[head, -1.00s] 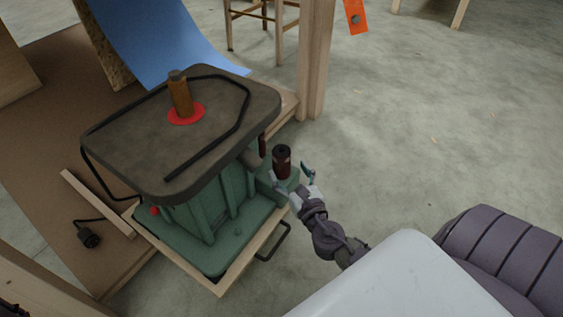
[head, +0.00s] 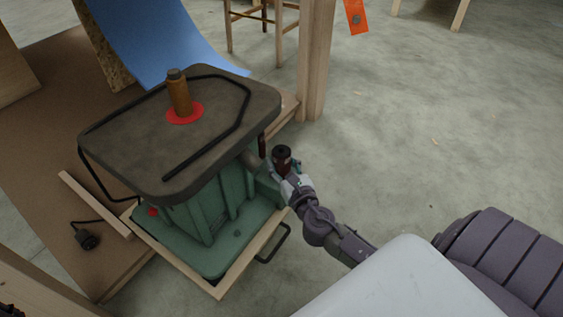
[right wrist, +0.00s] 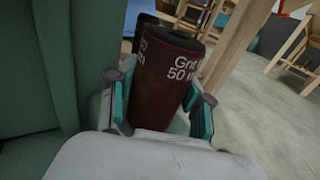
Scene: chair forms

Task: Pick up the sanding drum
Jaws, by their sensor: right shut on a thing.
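A dark brown sanding drum (head: 282,158) stands upright at the right side of the green spindle sander (head: 215,205). In the right wrist view the drum (right wrist: 168,75) fills the middle and shows white print reading "Grit" and "50". My right gripper (head: 287,178) is shut on it, with one teal-padded finger on each side of the drum in the right wrist view (right wrist: 160,108). The drum's lower end is hidden by the gripper. My left gripper is not in view.
The sander's dark top (head: 200,135) carries an orange-brown spindle (head: 179,95) on a red ring. A wooden post (head: 314,60) stands behind the drum. A black handle (head: 275,243) sticks out from the sander base.

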